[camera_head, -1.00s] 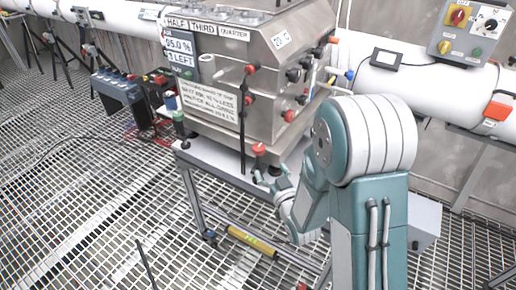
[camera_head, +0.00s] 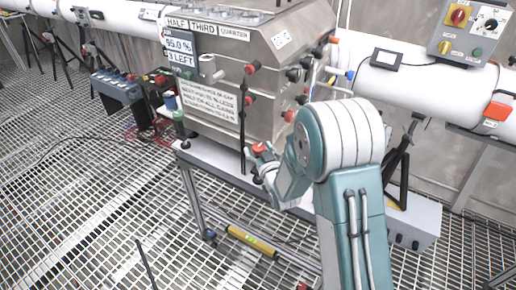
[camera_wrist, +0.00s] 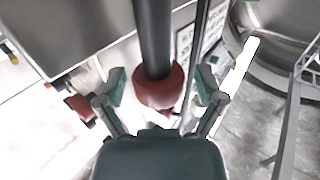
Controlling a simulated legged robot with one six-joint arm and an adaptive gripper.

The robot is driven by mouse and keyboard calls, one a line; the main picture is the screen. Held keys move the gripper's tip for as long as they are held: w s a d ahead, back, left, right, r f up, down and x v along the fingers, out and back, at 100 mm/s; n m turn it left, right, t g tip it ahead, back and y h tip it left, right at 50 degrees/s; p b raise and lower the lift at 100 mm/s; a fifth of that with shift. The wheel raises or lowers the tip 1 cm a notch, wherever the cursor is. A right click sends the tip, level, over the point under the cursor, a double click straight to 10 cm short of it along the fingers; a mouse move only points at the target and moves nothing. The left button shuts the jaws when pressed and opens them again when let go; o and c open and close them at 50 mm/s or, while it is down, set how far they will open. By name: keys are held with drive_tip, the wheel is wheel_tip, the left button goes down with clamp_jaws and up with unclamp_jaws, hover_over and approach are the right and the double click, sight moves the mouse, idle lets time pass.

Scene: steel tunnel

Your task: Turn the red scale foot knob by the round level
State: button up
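The red foot knob (camera_head: 259,150) sits at the front corner of the scale's pale base plate (camera_head: 222,164). In the wrist view the red knob (camera_wrist: 160,92) is on a dark rod, in the middle of the picture. My gripper (camera_wrist: 160,88) is open, with one finger on each side of the knob and a visible gap to both. In the head view my gripper (camera_head: 262,166) is right at the knob and partly blends with it. I cannot make out the round level.
The steel machine (camera_head: 258,85) with red and black knobs stands just behind. A green knob (camera_head: 178,116) is at the left corner of the base. A thin dark rod (camera_head: 242,125) rises close to the red knob. Open grating floor lies in front.

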drive_tip(key=c, duration=0.7)
drive_tip(key=shift+m+h, duration=0.3)
drive_tip(key=shift+h, duration=0.1)
drive_tip(key=shift+m+t+h, duration=0.25)
drive_tip(key=shift+m+h, duration=0.8)
drive_tip(key=shift+h, duration=0.6)
drive_tip(key=shift+m+t+h, duration=0.25)
drive_tip(key=shift+m+h, duration=0.8)
drive_tip(key=shift+h, duration=0.6)
drive_tip(key=shift+r, duration=0.1)
drive_tip(key=o, duration=1.1)
drive_tip(key=shift+o, duration=0.2)
